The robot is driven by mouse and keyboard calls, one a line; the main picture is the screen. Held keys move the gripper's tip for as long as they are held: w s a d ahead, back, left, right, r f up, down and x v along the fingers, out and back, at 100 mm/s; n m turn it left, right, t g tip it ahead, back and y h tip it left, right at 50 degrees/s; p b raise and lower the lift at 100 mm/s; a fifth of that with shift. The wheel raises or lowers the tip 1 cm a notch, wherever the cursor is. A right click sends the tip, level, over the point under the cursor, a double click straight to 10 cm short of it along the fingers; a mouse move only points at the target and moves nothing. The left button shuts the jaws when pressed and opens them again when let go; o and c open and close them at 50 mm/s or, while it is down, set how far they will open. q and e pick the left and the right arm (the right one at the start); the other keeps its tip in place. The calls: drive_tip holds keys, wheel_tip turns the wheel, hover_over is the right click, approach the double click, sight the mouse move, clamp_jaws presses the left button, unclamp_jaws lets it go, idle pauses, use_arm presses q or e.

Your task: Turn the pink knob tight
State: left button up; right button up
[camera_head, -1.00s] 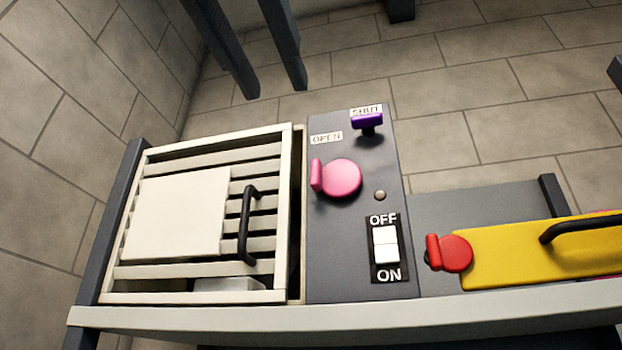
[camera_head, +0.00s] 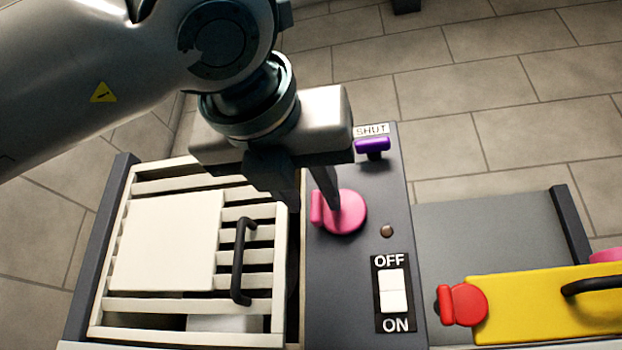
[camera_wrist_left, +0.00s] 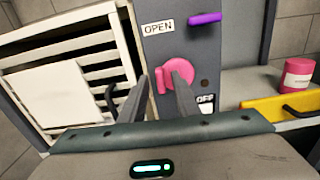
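The pink knob (camera_head: 346,212), round with a raised tab on its left side, sits on the dark panel (camera_head: 350,270). It also shows in the left wrist view (camera_wrist_left: 180,71). My left gripper (camera_head: 307,200) reaches down over the panel from above. Its fingers are open, and the knob's tab appears between them. The right finger hides part of the knob in the head view. In the left wrist view the gripper (camera_wrist_left: 163,88) has its fingertips near the tab; I cannot tell whether they touch it. My right gripper is in no view.
A purple lever (camera_head: 373,146) sits by the SHUT label, with a white OFF/ON switch (camera_head: 393,291) lower down. A slatted vent with a black handle (camera_head: 240,262) is left. A red knob (camera_head: 463,305) and yellow piece (camera_head: 545,308) are right. A pink canister (camera_wrist_left: 298,75) stands behind the yellow piece.

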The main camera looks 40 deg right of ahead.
use_arm(q)
drive_tip(key=shift+w+d, duration=0.15)
drive_tip(key=shift+d, duration=0.05)
drive_tip(key=shift+c, duration=0.6)
clamp_jaws()
